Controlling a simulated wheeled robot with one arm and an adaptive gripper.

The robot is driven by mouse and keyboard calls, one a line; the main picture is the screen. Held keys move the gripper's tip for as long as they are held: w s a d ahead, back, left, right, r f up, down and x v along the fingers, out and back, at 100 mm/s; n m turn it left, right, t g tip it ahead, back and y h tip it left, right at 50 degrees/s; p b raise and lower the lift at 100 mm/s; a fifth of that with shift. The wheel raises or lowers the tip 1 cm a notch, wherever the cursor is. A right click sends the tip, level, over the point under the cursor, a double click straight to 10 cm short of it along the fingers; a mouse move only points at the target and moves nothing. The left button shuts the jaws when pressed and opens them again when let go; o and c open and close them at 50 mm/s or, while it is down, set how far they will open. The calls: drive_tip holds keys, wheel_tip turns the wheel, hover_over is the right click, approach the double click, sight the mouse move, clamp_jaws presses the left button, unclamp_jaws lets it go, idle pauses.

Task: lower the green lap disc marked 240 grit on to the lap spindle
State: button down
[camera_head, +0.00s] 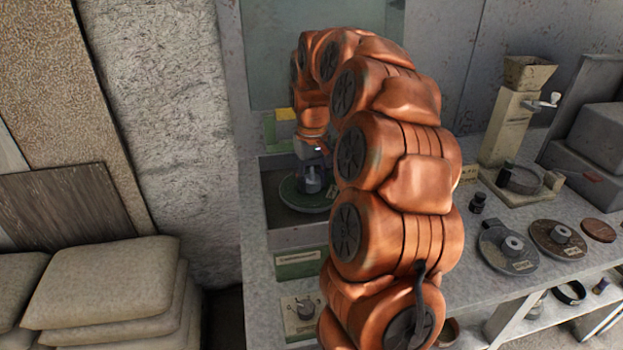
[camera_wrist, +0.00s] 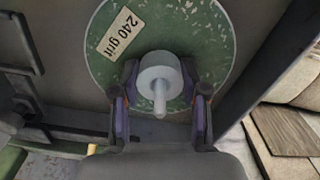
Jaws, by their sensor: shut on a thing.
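The green lap disc (camera_head: 296,198) is inside an open basin below my arm. In the wrist view the disc (camera_wrist: 215,45) faces me, worn and scratched, with a pale label reading 240 grit (camera_wrist: 118,32). My gripper (camera_wrist: 161,82) is shut on the grey hub (camera_wrist: 158,70) at the disc's centre, one dark finger on each side. A thin pale pin (camera_wrist: 160,104) stands out from the hub's middle and looks like the spindle tip. In the head view my gripper (camera_head: 311,172) is above the disc. The disc hides what is beneath it, so I cannot tell if it is seated.
The basin (camera_head: 297,238) has close walls around the disc. On the bench to the right lie a grey disc (camera_head: 508,258), a brown disc (camera_head: 556,236) and a small reddish disc (camera_head: 598,230). A cranked device (camera_head: 510,125) stands behind them. Sacks (camera_head: 105,290) are stacked at left.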

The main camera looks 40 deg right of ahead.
sight(312, 167)
drive_tip(key=shift+f, duration=0.1)
drive_tip(key=c, duration=0.5)
unclamp_jaws()
drive_tip(key=shift+r+p, duration=0.45)
drive_tip(key=shift+r, duration=1.55)
